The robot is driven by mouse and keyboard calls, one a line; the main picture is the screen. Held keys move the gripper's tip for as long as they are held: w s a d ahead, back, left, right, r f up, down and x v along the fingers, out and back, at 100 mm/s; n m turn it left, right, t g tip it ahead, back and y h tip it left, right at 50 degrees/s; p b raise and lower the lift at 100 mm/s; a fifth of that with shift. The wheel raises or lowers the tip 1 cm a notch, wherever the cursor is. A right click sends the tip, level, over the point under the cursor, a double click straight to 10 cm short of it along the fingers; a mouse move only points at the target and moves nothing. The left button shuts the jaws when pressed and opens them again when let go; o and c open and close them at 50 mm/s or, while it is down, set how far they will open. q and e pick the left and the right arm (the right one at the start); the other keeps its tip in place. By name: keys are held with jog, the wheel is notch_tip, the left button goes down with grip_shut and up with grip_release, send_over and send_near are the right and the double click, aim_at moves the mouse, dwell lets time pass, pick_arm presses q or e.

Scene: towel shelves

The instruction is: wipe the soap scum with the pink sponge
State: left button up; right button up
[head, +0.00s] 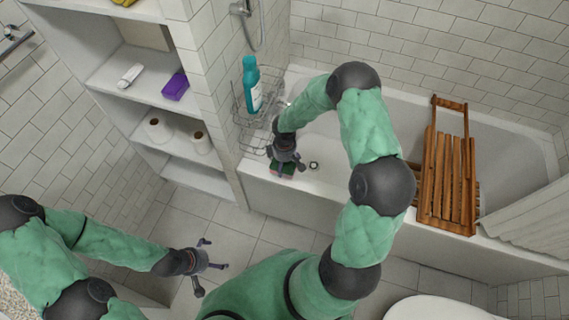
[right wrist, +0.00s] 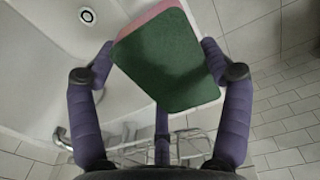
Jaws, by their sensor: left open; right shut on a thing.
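The pink sponge (right wrist: 168,62) has a dark green scrub face and a pink side. In the right wrist view it sits between the fingers of my right gripper (right wrist: 158,55), which is shut on it. In the head view my right gripper (head: 285,160) holds the sponge (head: 281,169) at the bathtub's (head: 310,185) near rim, by its left end. I cannot tell whether the sponge touches the tub. I cannot make out any soap scum. My left gripper (head: 211,259) is open and empty above the floor at lower left.
A wire rack (head: 258,103) with a teal bottle (head: 251,84) stands at the tub's left end. White shelves (head: 120,92) with a purple box (head: 175,86) and paper rolls are to the left. A wooden bath seat (head: 447,175) spans the tub at right, beside a curtain (head: 530,218).

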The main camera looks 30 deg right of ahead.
jog(key=shift+r, duration=0.45)
jog(key=shift+r+p, duration=1.2)
jog(key=shift+r, duration=0.35)
